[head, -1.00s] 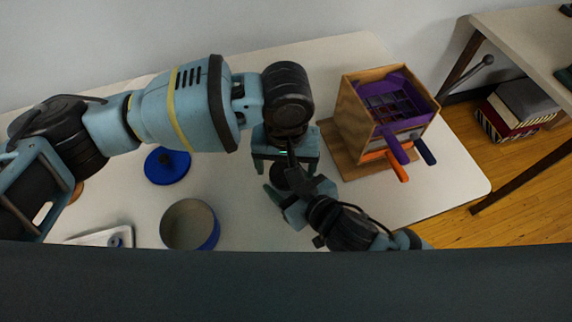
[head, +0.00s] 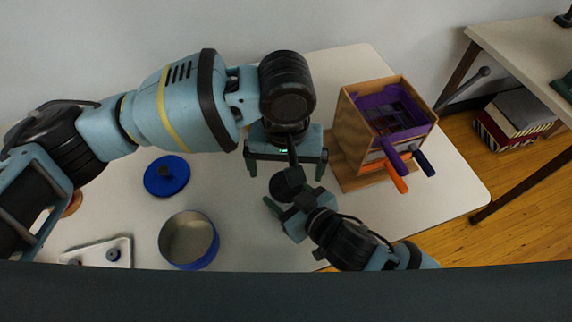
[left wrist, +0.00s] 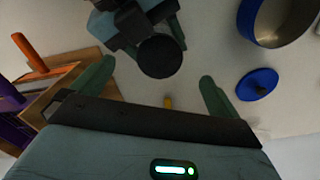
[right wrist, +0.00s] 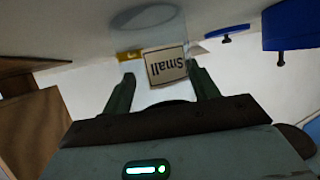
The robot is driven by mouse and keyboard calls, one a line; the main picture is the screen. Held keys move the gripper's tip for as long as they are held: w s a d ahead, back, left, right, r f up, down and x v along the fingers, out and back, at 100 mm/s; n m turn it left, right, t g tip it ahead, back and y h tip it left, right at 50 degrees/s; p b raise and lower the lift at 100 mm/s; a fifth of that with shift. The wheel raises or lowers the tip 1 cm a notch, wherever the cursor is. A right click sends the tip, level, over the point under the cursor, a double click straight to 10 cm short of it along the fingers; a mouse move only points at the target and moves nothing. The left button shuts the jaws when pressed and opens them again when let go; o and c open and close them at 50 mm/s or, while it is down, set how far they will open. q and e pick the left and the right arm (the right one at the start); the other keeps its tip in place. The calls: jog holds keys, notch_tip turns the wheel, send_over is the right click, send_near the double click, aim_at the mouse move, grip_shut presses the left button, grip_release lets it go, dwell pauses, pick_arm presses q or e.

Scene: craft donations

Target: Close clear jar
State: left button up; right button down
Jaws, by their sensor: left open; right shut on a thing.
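My left gripper (head: 286,170) is open, above the table, close to my right wrist.
A wooden box (head: 356,138) with purple racks and orange and dark handles stands on the right. A yellow thing (left wrist: 168,102) lies beyond my left fingers. Bare table shows beside the blue lid.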

pick_arm(q)
notch_tip(320, 180, up, 12)
dwell(0.5)
pick_arm(e)
jog(key=shift+c, duration=1.6)
grip_release()
jog(key=shift+s, duration=0.1)
pick_arm(q)
jog(key=shift+r, duration=0.2)
pick_arm(e)
jog(key=shift+v, duration=3.9)
